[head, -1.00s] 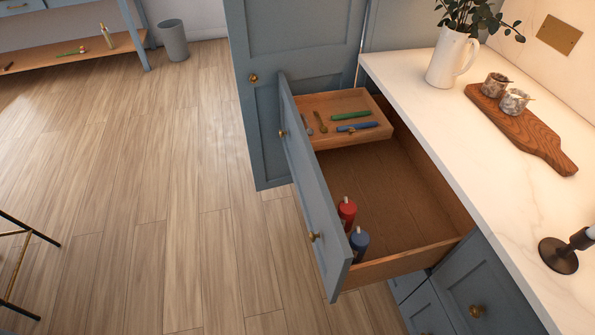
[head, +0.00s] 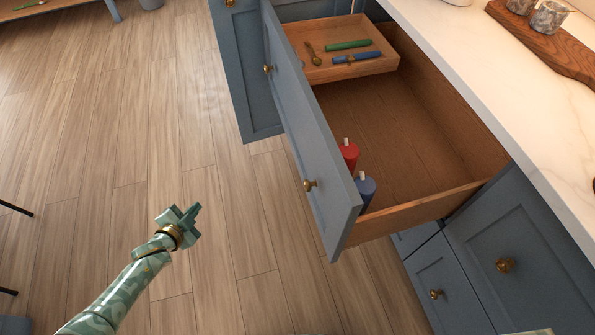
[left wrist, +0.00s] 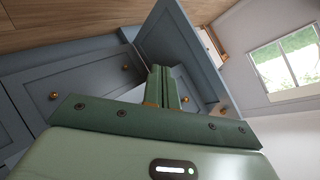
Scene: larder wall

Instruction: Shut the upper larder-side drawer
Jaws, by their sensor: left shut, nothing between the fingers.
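The upper larder-side drawer (head: 318,155) stands pulled well out from under the counter, its blue-grey front with two brass knobs facing left. Inside are a wooden tray (head: 345,69) at the far end and a red candle (head: 349,154) and a blue candle (head: 366,188) near the front corner. My left gripper (head: 186,215) is shut and empty, in front of the drawer to its left, clear of it. In the left wrist view its closed fingers (left wrist: 164,88) point toward blue-grey cabinet fronts. My right gripper is not in view.
The white counter (head: 480,85) runs above the drawer and carries a wooden board (head: 555,45). A tall blue-grey door (head: 236,80) stands beyond the drawer. Closed drawers (head: 440,280) lie below. The wooden floor (head: 130,120) to the left is mostly clear.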

